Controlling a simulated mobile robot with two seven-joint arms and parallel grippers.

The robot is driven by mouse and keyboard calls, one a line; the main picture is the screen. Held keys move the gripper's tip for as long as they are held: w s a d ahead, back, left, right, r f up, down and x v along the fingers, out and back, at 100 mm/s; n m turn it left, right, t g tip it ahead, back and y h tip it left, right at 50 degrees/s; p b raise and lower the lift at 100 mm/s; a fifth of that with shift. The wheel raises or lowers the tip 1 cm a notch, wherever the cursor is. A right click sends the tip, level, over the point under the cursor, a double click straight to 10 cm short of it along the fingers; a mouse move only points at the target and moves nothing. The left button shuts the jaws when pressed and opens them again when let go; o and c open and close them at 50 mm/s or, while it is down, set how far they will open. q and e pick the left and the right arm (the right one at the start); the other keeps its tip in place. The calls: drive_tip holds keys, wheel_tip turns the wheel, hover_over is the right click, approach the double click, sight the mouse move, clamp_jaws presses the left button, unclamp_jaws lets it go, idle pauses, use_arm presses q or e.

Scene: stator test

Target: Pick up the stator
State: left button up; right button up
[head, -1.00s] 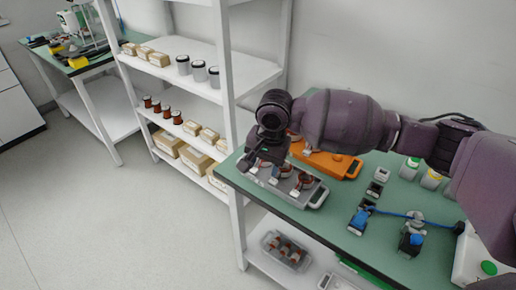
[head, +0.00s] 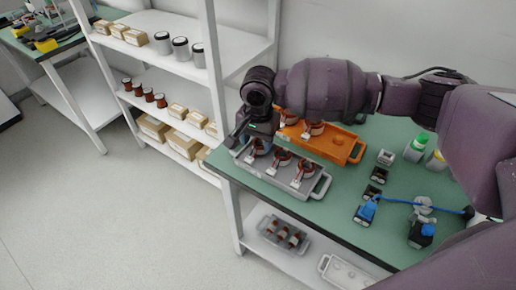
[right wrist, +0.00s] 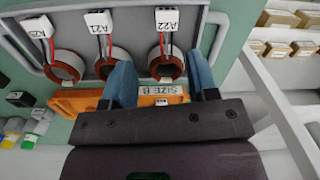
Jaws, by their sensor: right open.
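Three stators, copper-wound rings with white connectors, sit in a grey tray (head: 322,187) on the green bench: left (head: 257,147), middle (head: 282,158) and right (head: 304,169). In the right wrist view they carry tags, among them A21 (right wrist: 113,62) and A22 (right wrist: 166,68). My right gripper (head: 242,130) is open and empty at the left end of the grey tray. In the right wrist view its blue fingers (right wrist: 160,62) reach over the A22 stator, one to each side; I cannot tell whether they touch it. My left gripper is not in view.
An orange tray (head: 345,152) with more stators lies just behind the grey one; its label reads SIZE B. Small fixtures and a blue-handled tool (head: 367,210) stand to the right. White shelves (head: 232,60) with boxes and jars stand close on the left.

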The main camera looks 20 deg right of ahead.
sight(257, 149)
drive_tip(key=f, duration=0.1)
drive_tip(key=f+b, duration=0.1)
drive_tip(key=f, duration=0.2)
drive_tip(key=shift+w+d+f, duration=0.1)
drive_tip(key=shift+w+f, duration=0.2)
drive_tip(key=shift+w, duration=0.05)
drive_tip(key=shift+f, duration=0.2)
drive_tip(key=shift+r, duration=0.1)
drive_tip(key=c, duration=0.6)
drive_tip(key=shift+r, duration=0.1)
